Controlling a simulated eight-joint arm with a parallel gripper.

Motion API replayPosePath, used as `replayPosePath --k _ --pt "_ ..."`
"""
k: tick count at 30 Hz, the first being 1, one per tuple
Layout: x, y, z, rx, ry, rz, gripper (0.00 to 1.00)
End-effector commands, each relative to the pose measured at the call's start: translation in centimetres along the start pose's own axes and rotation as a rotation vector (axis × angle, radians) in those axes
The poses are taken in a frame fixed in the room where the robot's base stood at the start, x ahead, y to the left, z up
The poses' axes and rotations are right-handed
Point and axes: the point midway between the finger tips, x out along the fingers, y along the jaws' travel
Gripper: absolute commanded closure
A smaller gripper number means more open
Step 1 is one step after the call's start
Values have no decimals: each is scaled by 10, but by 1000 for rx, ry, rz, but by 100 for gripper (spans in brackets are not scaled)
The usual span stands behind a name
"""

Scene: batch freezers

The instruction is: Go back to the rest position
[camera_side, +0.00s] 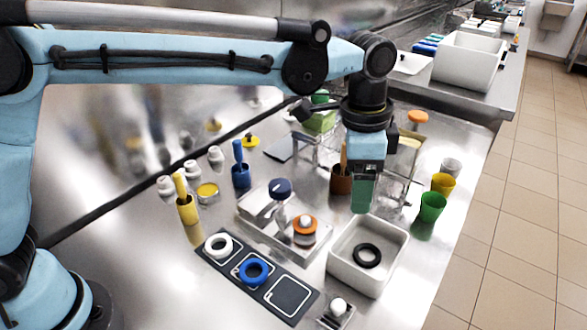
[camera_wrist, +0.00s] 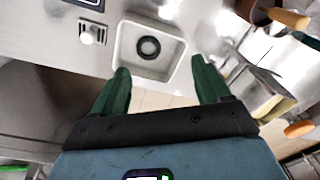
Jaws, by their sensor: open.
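My gripper (camera_side: 362,194) hangs from the blue arm above the far edge of the white bin, with its dark green fingers pointing down. In the wrist view my gripper (camera_wrist: 160,82) has its two fingers well apart, with nothing between them. The white bin (camera_side: 343,276) holds a black ring (camera_side: 367,256) lying flat on its floor. The bin (camera_wrist: 122,48) and the black ring (camera_wrist: 149,47) also show ahead of the fingers in the wrist view.
A dark three-slot mat (camera_side: 265,301) has a white ring (camera_side: 218,245) and a blue ring (camera_side: 253,271); its right slot is bare. Green (camera_side: 432,207) and yellow (camera_side: 443,184) cups stand right of my gripper. A brown pot (camera_side: 341,181) and a wire rack are close behind it.

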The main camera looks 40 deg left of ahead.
Motion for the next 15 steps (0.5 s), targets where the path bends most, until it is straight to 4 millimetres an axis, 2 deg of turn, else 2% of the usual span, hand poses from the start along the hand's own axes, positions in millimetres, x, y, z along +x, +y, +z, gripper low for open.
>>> replayPosePath --k 15 --pt "-27 -25 58 -209 92 -60 24"
